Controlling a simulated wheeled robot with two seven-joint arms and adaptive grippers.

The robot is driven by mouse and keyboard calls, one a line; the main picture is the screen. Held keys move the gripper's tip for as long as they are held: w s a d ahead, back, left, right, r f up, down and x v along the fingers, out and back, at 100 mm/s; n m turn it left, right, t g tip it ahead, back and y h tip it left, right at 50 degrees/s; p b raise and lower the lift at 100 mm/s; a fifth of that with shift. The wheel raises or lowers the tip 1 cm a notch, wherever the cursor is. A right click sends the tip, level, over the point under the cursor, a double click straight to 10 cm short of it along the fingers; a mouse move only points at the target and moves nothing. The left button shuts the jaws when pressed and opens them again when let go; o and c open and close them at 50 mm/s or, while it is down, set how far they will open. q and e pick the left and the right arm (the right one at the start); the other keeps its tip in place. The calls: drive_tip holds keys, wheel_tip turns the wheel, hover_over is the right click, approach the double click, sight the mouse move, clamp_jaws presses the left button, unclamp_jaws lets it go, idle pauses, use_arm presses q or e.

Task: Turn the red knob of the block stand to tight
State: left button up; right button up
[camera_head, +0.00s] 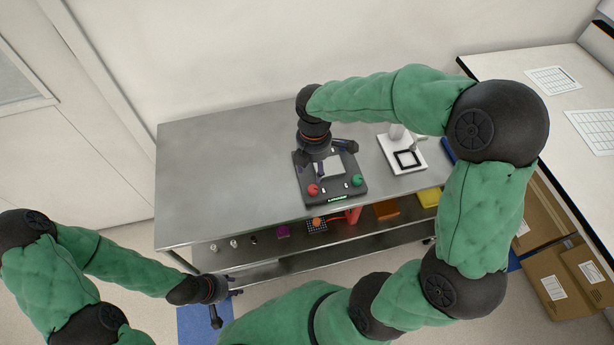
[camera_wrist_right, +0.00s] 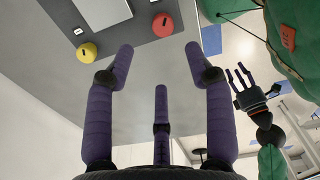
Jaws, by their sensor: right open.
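The block stand (camera_head: 336,194) is a dark plate on the metal table. Its red knob (camera_head: 313,190) sits at the front left corner and a green knob (camera_head: 357,180) at the front right. The red knob (camera_wrist_right: 162,24) also shows at the top of the right wrist view, with a yellow knob (camera_wrist_right: 87,52) left of it. My right gripper (camera_wrist_right: 160,52) is open and empty above the stand's left side; the red knob lies beyond its fingertips, apart from them. In the head view my right wrist hides part of the stand. My left gripper (camera_head: 234,292) is open and empty, low before the table.
A white device with a black square frame (camera_head: 407,159) stands right of the stand. The table's left half (camera_head: 220,170) is clear. A lower shelf (camera_head: 275,268) holds small items, including a purple block (camera_head: 283,230). Cardboard boxes (camera_head: 560,270) stand at the right.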

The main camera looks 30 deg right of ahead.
sight(313, 188)
drive_tip(key=f+b, duration=0.1)
drive_tip(key=f, duration=0.2)
drive_tip(key=f+b, duration=0.1)
drive_tip(key=f, duration=0.6)
drive_tip(key=shift+s+f+b, duration=0.15)
drive_tip(key=shift+s+b, duration=0.1)
drive_tip(key=shift+b, duration=0.15)
drive_tip(key=shift+c, duration=0.3)
clamp_jaws()
